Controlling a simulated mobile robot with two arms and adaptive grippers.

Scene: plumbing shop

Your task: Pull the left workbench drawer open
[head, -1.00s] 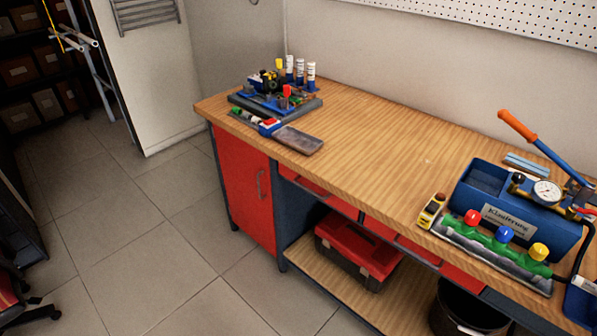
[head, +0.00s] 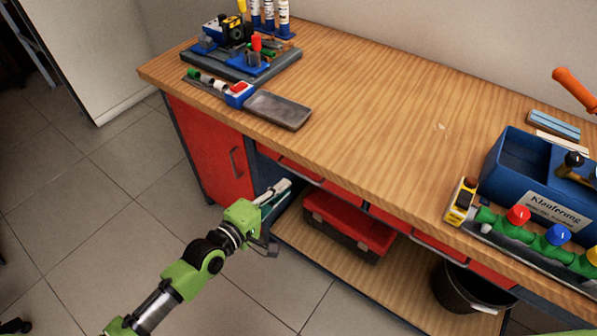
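The workbench (head: 370,130) has a wooden top and a row of shallow red drawer fronts under its front edge. The left drawer (head: 300,170) is at the left end of this row, right of the red cupboard door, and looks closed. Its front is seen steeply from above and partly hidden under the top. My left gripper (head: 279,216) is just below and left of this drawer, in front of the bench. Its fingers look spread and empty, and I see no contact with the drawer. My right gripper is out of view.
A red cupboard door (head: 205,150) with a handle stands left of the drawers. A red toolbox (head: 350,222) sits on the lower shelf, with a black bucket (head: 470,290) to its right. Tools and fittings lie on the bench top. The tiled floor in front is clear.

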